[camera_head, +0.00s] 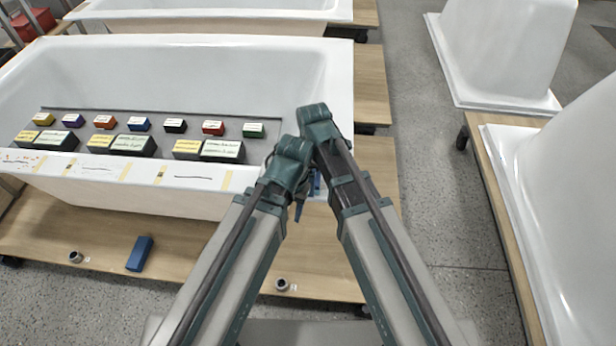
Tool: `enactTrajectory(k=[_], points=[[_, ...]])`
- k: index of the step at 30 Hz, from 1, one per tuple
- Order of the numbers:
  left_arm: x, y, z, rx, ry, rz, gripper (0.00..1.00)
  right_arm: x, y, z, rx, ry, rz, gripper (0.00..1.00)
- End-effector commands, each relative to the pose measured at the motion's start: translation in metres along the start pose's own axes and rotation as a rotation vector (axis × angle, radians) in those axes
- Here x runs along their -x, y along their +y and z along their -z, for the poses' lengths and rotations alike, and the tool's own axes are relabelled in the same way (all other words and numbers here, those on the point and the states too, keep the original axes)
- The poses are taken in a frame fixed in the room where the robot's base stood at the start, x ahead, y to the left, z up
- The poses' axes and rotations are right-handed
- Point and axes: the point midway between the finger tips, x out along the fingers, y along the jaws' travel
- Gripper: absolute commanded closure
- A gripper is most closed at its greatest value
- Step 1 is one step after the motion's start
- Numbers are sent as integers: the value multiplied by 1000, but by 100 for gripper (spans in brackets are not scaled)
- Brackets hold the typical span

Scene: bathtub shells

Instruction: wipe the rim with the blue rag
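The white bathtub shell's near rim (110,172) runs across the left half of the head view, with tape strips and dark marks on it. A small blue patch (317,182) shows between my arms near the rim's right end; it may be the blue rag, but it is mostly hidden. A blue block-like item (139,253) lies on the wooden pallet below the tub. My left gripper (298,208) points down beside the rim's right end, largely hidden by its own wrist. My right gripper is hidden behind its arm near the same spot.
Several small coloured labelled blocks (141,145) stand in rows on a dark strip in the tub. Two small round pieces (75,257) (281,284) sit on the wooden pallet (200,262). More white shells (508,45) stand right, across a clear grey floor (425,150).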

Motion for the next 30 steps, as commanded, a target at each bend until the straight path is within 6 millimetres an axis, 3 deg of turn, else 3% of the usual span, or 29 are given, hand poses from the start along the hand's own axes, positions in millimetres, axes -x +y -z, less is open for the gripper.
enactTrajectory(k=[6,17,30], points=[[1,2,2,-4,1,-1,50,0,-5,-13,4,-3,0,60],[1,0,-1,-1,0,-1,50,1,-8,-13,2,0,0,60],[-2,2,-1,-5,1,-1,50,-2,-8,22,6,3,1,60]])
